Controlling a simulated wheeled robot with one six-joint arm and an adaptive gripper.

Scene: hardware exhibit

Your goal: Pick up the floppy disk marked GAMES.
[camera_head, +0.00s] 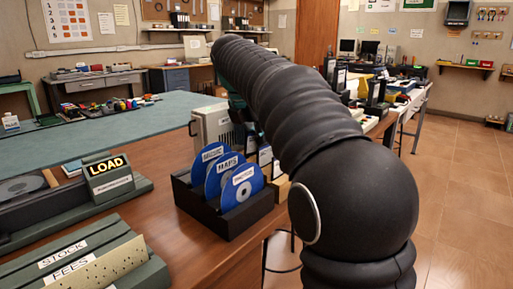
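No floppy disk with a readable GAMES label shows in the head view. A black rack (228,222) on the wooden table holds blue discs upright. My black arm reaches from the lower right up and away to the upper middle. My gripper cannot be seen.
A LOAD sign (108,177) stands on a dark green unit at the left. A beige box (213,124) stands behind the rack. Upright black holders (376,91) stand beyond my arm. The tiled floor (455,190) at right is clear.

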